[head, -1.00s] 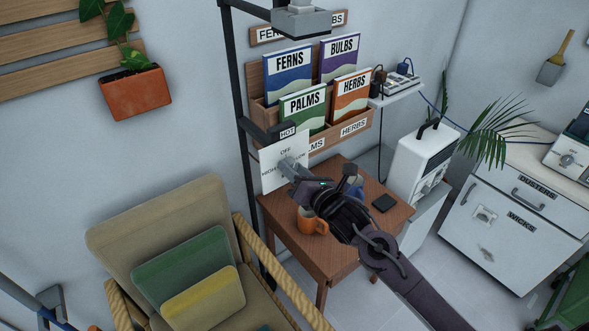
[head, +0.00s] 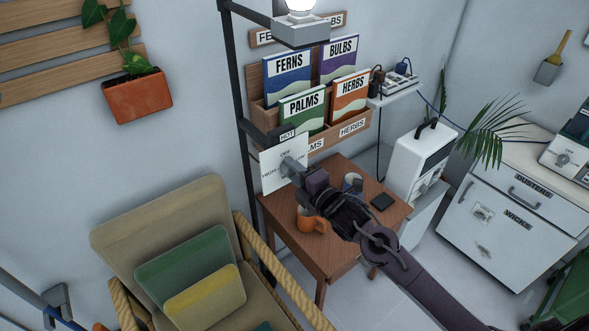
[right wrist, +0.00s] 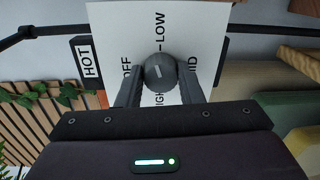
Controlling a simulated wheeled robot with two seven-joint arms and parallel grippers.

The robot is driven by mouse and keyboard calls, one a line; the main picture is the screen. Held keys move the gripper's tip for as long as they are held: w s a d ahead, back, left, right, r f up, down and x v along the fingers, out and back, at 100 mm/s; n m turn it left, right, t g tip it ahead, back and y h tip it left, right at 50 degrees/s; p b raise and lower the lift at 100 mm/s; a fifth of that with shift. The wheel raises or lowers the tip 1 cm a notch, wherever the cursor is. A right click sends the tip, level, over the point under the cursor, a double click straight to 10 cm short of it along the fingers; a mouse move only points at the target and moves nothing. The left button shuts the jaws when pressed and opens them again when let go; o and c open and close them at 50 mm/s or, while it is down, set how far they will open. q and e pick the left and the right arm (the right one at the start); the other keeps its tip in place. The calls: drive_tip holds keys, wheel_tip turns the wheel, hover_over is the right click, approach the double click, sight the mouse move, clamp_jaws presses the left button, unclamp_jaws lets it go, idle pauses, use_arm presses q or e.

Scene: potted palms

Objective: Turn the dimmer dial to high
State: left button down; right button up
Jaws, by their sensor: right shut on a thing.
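The dimmer dial (right wrist: 160,72) is a round grey knob on a white panel (right wrist: 112,30) marked OFF, LOW, MID and HIGH. The panel (head: 270,172) stands upright by the black lamp pole in the head view. My right gripper (right wrist: 160,85) is shut on the dial, one finger on each side. It also shows in the head view (head: 291,168), against the panel. A short pale mark shows on the dial; which label it points at is hard to tell. The lamp bulb (head: 300,6) glows white at the top. My left gripper is not in view.
A wooden side table (head: 340,248) below my right arm holds an orange mug (head: 312,220), a blue-and-white mug and a dark flat item (head: 382,202). A book rack (head: 350,128) hangs behind. A cushioned chair (head: 180,230) stands at left.

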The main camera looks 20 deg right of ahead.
drive_tip(key=m+p, duration=0.4)
drive_tip(key=m, duration=0.8)
drive_tip(key=m+y+p, duration=0.1)
drive_tip(key=m+p, duration=0.3)
drive_tip(key=m, duration=0.9)
drive_tip(key=shift+f+y, duration=0.2)
drive_tip(key=shift+y, duration=0.1)
drive_tip(key=m+p, duration=0.2)
drive_tip(key=m, duration=0.2)
drive_tip(key=shift+s+a+m+t, duration=0.1)
drive_tip(key=shift+m+t, duration=0.2)
drive_tip(key=m+p, duration=0.2)
drive_tip(key=m, duration=0.2)
drive_tip(key=shift+m, duration=0.3)
drive_tip(key=shift+m+h+p, duration=0.4)
drive_tip(key=shift+m+p, duration=0.55)
drive_tip(key=shift+m, duration=1.55)
drive_tip(key=shift+a, duration=0.1)
drive_tip(key=o, duration=1)
drive_tip(key=shift+c, duration=0.2)
